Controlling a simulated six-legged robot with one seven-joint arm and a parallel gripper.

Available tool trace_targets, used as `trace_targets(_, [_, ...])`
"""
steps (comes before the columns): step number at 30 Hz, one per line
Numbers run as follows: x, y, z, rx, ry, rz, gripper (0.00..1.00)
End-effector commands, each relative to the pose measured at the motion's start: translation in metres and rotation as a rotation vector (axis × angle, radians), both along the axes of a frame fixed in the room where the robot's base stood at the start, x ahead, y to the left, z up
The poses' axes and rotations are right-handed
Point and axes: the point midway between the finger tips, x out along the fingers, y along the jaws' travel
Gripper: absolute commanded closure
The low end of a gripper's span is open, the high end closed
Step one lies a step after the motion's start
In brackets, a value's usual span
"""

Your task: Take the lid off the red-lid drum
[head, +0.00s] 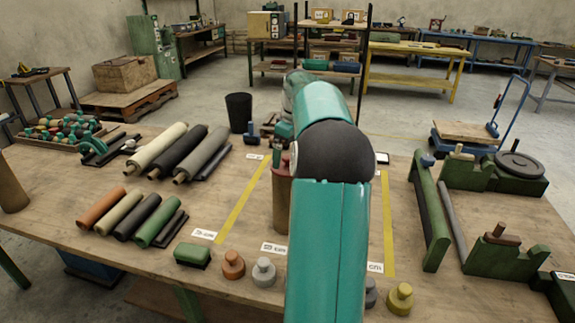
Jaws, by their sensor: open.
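I cannot make out the lid's edge or knob. My arm rises from the bottom centre and bends down beyond the elbow. My gripper (281,157) is small and partly hidden behind the arm, at the top of the cylinder. It is open. I cannot tell whether its fingers touch the lid.
Several rolls (182,150) lie on the left, with shorter rolls (128,215) nearer. Knobbed weights (263,271) line the front edge. Green fixtures (430,210) stand on the right. A black bin (239,112) stands behind the table. Bare table shows inside the taped area.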

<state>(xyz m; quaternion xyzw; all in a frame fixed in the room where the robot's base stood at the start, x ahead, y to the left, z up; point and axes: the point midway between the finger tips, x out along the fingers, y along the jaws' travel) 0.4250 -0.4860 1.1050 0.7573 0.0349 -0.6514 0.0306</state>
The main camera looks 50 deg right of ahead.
Motion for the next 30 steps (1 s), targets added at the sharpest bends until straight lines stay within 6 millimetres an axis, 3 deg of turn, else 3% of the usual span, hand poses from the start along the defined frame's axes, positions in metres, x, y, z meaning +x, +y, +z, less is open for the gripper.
trace_targets(3, [0.002,0.0,-0.019,0.002,0.001,0.0,0.0])
trace_targets(7, [0.003,-0.001,-0.028,0.001,0.0,0.0,0.0])
trace_targets(13, [0.003,-0.001,-0.028,0.0,-0.001,0.0,0.0])
trace_targets(18, [0.003,-0.001,-0.028,0.0,0.0,0.0,0.26])
trace_targets(30, [0.004,-0.001,-0.021,-0.002,-0.001,0.0,0.26])
